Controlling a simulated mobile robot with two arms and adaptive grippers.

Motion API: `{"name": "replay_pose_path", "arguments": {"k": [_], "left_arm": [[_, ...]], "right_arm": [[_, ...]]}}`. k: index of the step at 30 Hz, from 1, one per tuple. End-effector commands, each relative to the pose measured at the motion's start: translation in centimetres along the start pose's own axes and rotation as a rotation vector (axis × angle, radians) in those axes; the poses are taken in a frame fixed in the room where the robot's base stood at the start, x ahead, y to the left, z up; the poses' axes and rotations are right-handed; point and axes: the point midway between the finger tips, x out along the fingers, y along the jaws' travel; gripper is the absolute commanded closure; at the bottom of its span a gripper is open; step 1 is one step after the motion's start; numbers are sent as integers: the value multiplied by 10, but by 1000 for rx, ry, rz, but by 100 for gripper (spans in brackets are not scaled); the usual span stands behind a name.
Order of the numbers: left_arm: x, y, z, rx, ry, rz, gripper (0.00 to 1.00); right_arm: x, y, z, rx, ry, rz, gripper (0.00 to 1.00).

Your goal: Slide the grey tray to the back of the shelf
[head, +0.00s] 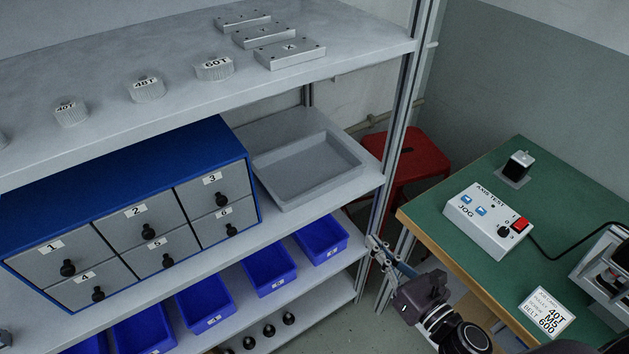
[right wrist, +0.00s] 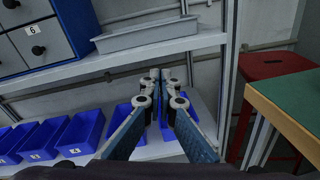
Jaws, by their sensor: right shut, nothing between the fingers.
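The grey tray (head: 326,188) is shallow, rectangular and empty. It sits on the middle shelf (head: 262,234), right of the blue drawer cabinet and near the front edge, with bare shelf behind it. In the right wrist view the tray (right wrist: 158,36) is seen from below its rim, above and beyond the fingers. My right gripper (head: 374,245) is in front of the shelf, lower than the tray and apart from it. Its fingers (right wrist: 166,77) are shut with nothing between them. My left gripper is not in view.
The blue cabinet (head: 120,170) with numbered drawers bounds the tray's left side. A shelf post (head: 392,115) stands to the right. Blue bins (head: 271,270) sit below. A red stool (head: 428,155) and green-topped table (head: 440,222) with a control box (head: 488,220) stand at right.

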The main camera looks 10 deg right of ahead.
Motion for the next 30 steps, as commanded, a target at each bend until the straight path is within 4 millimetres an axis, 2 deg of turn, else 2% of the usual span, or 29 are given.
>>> {"name": "replay_pose_path", "arguments": {"k": [1, 4, 8, 11, 24, 30], "left_arm": [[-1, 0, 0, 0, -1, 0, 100], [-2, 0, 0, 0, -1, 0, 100], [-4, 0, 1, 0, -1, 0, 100], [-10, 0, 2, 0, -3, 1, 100], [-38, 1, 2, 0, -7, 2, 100], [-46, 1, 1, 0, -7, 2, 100]], "right_arm": [[-2, 9, 17, -89, -19, 25, 100], [-3, 20, 35, -209, -43, 55, 100], [2, 24, 43, -256, -53, 65, 100], [12, 25, 45, -253, -54, 65, 100], [96, 31, 49, -249, -54, 63, 100], [124, 32, 49, -247, -53, 63, 100]]}}
